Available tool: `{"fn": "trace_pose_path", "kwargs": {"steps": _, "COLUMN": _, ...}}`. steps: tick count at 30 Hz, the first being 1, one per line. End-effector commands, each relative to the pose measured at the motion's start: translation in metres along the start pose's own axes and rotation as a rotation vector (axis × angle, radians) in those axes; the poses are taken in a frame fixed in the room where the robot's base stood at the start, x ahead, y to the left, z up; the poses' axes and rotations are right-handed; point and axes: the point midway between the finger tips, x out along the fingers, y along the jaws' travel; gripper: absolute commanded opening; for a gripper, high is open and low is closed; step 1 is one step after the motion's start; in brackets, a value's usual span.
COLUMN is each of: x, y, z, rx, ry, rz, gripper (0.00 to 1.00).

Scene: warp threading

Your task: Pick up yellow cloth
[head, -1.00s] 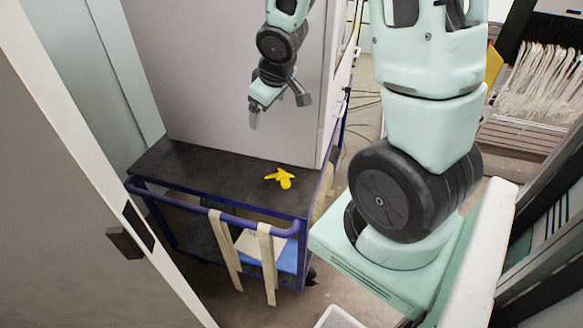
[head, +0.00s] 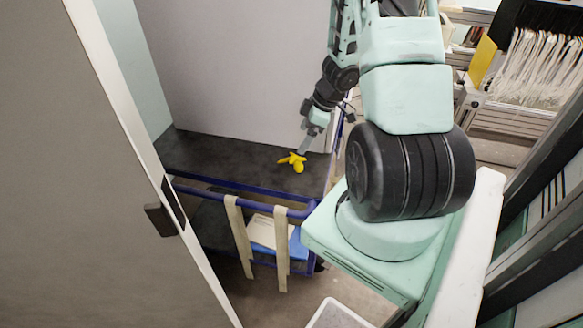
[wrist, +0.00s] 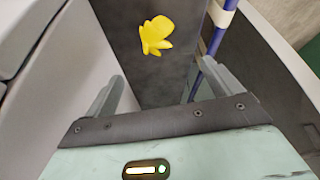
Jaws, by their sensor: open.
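The yellow cloth (head: 294,161) lies crumpled on the dark top of a blue-framed cart (head: 228,166), towards its right end. It also shows in the wrist view (wrist: 156,36), ahead of the fingers and roughly between their lines. My gripper (head: 303,147) is just above and behind the cloth in the head view, pointing down towards it. In the wrist view my gripper's two fingers (wrist: 150,95) are apart with nothing between them.
A pale panel (head: 240,70) rises behind the cart top. A blue rail with hanging straps (head: 240,235) runs along the cart's front. A grey door (head: 120,200) stands close at the left. White threads (head: 540,70) hang on a frame at the upper right.

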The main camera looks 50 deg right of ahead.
Motion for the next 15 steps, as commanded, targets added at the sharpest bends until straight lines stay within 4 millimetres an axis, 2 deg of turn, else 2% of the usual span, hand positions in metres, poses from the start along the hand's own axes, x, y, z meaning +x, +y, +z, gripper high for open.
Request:
{"fn": "trace_pose_path", "kwargs": {"steps": 1, "x": 0.016, "y": -0.001, "z": 0.002, "rx": 0.001, "ry": 0.001, "rz": -0.003, "gripper": 0.91}}
{"fn": "trace_pose_path", "kwargs": {"steps": 6, "x": 0.05, "y": 0.0, "z": 0.002, "rx": 0.002, "ry": 0.001, "rz": -0.001, "gripper": 0.91}}
{"fn": "trace_pose_path", "kwargs": {"steps": 9, "x": 0.065, "y": 0.0, "z": 0.002, "rx": 0.0, "ry": 0.001, "rz": 0.0, "gripper": 0.91}}
{"fn": "trace_pose_path", "kwargs": {"steps": 15, "x": 0.077, "y": 0.0, "z": 0.001, "rx": 0.0, "ry": 0.0, "rz": 0.001, "gripper": 0.91}}
